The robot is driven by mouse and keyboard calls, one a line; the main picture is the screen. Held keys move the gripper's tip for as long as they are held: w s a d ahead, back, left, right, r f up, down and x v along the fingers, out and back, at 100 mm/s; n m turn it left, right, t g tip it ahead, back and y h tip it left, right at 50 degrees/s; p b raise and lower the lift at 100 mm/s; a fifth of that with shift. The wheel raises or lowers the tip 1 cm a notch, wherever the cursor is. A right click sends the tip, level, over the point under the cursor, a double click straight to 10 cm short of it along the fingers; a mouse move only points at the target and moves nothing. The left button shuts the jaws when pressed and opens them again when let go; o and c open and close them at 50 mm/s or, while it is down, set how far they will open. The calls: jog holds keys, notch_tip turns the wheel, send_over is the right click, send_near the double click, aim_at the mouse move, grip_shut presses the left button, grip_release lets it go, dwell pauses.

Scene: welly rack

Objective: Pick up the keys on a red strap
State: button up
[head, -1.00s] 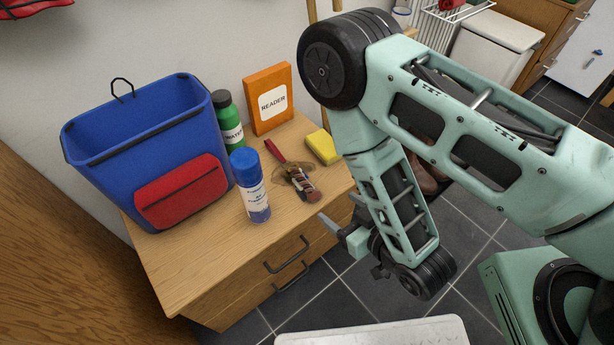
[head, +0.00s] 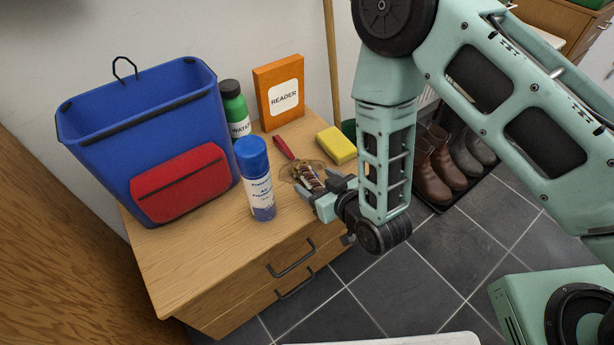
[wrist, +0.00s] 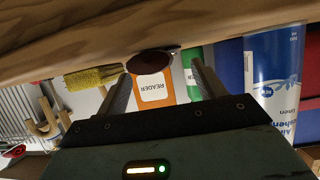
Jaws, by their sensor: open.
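A red strap (head: 283,147) lies on the wooden cabinet top, running toward a brownish cluster of small things. I cannot make out the keys at its near end. A brown, striped item (head: 308,179) lies in that cluster, close to my gripper. My gripper (head: 320,190) is open at the cabinet's right front edge, low and level with the top, pointing inward. In the wrist view, which is upside down, a dark red-brown rounded thing (wrist: 150,61) shows between the fingers, with a small shiny bit beside it. The strap cannot be told there.
A blue bin (head: 90,150) with a red pouch, a spray can (head: 258,185), a green bottle (head: 235,110), an orange book (head: 278,92) and a yellow sponge (head: 337,145) stand around the cluster. Brown boots (head: 430,165) stand on the floor right of the cabinet.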

aim_at(307, 174)
jog(key=shift+r+b+x, duration=0.2)
jog(key=shift+b+x, duration=0.15)
jog(key=shift+x, duration=1.6)
jog(key=shift+w, duration=0.1)
jog(key=c, duration=1.4)
jog(key=shift+o, duration=0.2)
jog(key=shift+r, duration=0.1)
